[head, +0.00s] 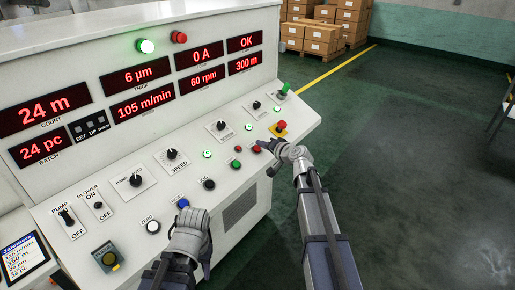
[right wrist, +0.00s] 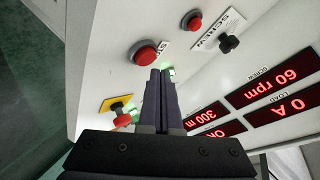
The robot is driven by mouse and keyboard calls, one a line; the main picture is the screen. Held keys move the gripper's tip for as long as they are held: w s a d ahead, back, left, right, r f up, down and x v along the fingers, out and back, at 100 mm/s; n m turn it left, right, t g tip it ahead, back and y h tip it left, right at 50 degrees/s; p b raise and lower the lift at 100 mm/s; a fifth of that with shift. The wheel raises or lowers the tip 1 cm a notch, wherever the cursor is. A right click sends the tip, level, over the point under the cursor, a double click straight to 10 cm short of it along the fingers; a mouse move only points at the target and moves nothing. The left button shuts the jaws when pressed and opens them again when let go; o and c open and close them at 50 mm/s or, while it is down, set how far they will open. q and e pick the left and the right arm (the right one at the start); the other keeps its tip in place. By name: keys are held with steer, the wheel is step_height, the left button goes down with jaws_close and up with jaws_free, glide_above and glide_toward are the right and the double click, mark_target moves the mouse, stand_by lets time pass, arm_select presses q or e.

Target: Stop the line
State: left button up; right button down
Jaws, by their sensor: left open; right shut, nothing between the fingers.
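The white control console (head: 90,170) fills the left of the head view. My right gripper (head: 262,144) is shut and empty over its right part. A red button (head: 256,149) lies right by the fingertips; I cannot tell whether they touch. In the right wrist view the closed fingertips (right wrist: 160,72) are beside a large red button (right wrist: 145,52), whose label is partly hidden. Another red button (head: 238,149) is further left, near a small green one (head: 236,163). A red mushroom button (head: 281,126) on a yellow plate is just beyond. My left gripper (head: 190,240) is open and empty near a blue button (head: 183,202).
Displays read 105 m/min (head: 143,105) and 60 rpm (head: 203,79). The green lamp (head: 145,46) on top is bright, beside a red lamp (head: 179,37). Knobs such as the speed knob (head: 171,154) stand up from the panel. Green floor (head: 400,130) to the right is clear.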

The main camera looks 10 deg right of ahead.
steer(key=shift+r, duration=0.1)
steer(key=r+p, duration=0.1)
steer(key=s+d+r+p, duration=0.1)
steer(key=r+p, duration=0.2)
steer(key=shift+s+d+r, duration=0.15)
steer(key=shift+s, duration=0.25)
stand_by(1.3)
